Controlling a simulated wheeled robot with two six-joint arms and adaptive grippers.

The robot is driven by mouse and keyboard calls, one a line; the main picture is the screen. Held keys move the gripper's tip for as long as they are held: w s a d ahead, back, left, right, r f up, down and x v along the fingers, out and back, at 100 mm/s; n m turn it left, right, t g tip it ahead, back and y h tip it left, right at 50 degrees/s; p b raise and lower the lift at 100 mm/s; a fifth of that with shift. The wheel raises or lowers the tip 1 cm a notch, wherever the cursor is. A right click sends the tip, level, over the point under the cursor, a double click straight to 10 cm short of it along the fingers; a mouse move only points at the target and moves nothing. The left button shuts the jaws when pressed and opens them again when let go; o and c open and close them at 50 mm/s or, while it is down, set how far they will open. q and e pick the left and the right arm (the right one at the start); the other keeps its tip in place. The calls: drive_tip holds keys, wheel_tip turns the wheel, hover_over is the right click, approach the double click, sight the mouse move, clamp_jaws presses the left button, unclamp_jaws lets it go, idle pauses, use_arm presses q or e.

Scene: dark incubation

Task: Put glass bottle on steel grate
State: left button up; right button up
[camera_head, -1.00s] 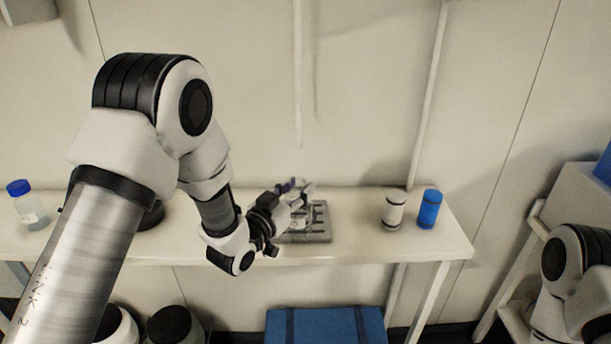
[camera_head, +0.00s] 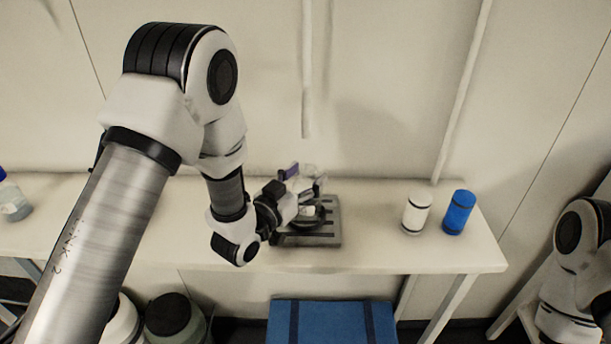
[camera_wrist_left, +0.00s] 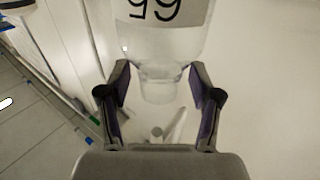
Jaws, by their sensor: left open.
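The clear glass bottle shows in the left wrist view (camera_wrist_left: 160,42) with a black-printed label, its narrow neck between my fingers. In the head view the glass bottle (camera_head: 307,211) is small and partly hidden by my gripper; it appears to stand on the dark steel grate (camera_head: 328,238). Its exact contact with the grate is hard to see. My left gripper (camera_head: 303,181) is open at the bottle, above the grate. In the left wrist view my left gripper (camera_wrist_left: 159,78) has its purple-padded fingers apart, with gaps on both sides of the neck. My right gripper is out of view.
A white canister (camera_head: 416,214) and a blue canister (camera_head: 457,213) stand right of the grate on the white table (camera_head: 390,250). A blue-capped bottle (camera_head: 13,199) stands at the far left. A blue box (camera_head: 333,322) is below the table. The wall is close behind.

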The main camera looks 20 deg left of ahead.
use_arm(q)
drive_tip(key=shift+s+f, duration=0.15)
drive_tip(key=shift+f, duration=0.05)
drive_tip(key=p+v, duration=0.4)
drive_tip(key=v, duration=0.7)
drive_tip(key=shift+s+r, duration=0.2)
drive_tip(key=shift+s, duration=0.1)
drive_tip(key=shift+a, duration=0.1)
idle(1.0)
